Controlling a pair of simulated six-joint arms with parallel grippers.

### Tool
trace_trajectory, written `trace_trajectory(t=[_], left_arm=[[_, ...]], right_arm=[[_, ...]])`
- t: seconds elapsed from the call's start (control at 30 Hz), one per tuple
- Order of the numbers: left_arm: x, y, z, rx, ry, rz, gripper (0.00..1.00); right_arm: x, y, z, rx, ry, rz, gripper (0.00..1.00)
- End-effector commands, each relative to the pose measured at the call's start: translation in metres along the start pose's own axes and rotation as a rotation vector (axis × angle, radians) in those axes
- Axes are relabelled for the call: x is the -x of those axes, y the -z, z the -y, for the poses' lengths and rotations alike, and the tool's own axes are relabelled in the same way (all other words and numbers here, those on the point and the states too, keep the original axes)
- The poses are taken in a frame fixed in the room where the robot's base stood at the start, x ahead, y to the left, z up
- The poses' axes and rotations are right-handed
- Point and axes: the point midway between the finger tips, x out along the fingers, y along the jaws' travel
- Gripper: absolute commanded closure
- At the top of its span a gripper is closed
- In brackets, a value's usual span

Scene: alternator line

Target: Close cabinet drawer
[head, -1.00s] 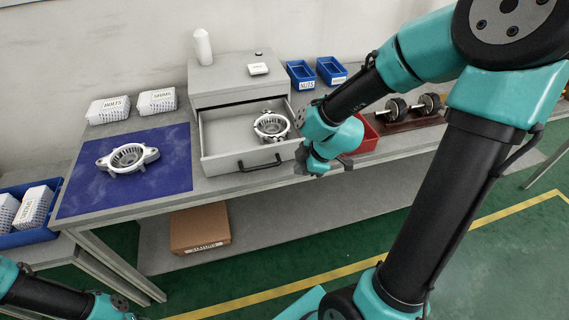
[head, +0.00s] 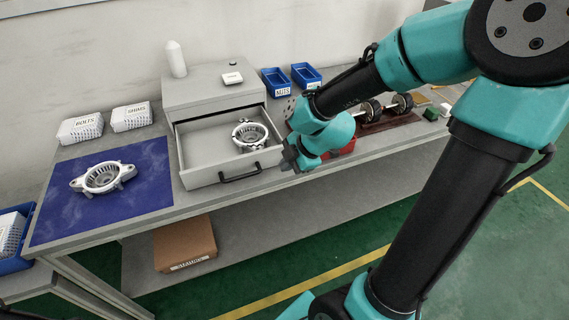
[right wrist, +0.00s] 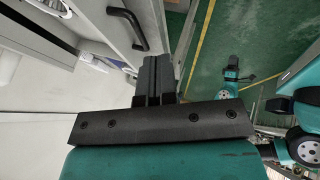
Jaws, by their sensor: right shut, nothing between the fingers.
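The grey cabinet (head: 212,90) stands on the workbench against the wall. Its drawer (head: 186,178) is pulled out, and a metal alternator housing (head: 249,134) lies inside at the right. The black drawer handle (head: 240,173) is on the drawer's front; it also shows in the right wrist view (right wrist: 128,27). My right gripper (head: 287,166) is by the front right corner of the drawer, right of the handle. In the right wrist view its fingers (right wrist: 155,70) are shut and empty, apart from the handle. My left gripper is not in view.
Another housing (head: 103,177) lies on the blue mat (head: 143,205) at left. Blue bins (head: 276,84) and a red bin (head: 343,151) are right of the cabinet. A cardboard box (head: 184,243) sits on the lower shelf. The floor in front is clear.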

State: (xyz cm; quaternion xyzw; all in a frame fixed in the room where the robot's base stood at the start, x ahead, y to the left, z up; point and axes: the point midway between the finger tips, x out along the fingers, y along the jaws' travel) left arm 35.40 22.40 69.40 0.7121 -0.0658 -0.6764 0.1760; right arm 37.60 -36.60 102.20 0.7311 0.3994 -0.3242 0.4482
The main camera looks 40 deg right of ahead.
Motion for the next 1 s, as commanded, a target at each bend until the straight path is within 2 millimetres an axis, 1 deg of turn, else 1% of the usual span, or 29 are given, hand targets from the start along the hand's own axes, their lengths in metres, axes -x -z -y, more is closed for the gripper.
trace_trajectory(t=[0.03, 0.4, 0.77, 1.0], left_arm=[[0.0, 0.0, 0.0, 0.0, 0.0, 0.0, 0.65], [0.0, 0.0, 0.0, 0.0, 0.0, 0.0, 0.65], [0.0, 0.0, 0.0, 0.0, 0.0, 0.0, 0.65], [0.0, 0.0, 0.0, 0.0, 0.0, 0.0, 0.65]], right_arm=[[-0.006, 0.0, 0.001, -0.001, 0.005, 0.0, 1.0], [-0.05, 0.0, 0.001, -0.002, 0.004, -0.001, 1.0], [-0.086, 0.0, 0.001, -0.003, 0.003, 0.001, 1.0], [-0.103, -0.002, -0.023, 0.0, 0.001, 0.002, 1.0]])
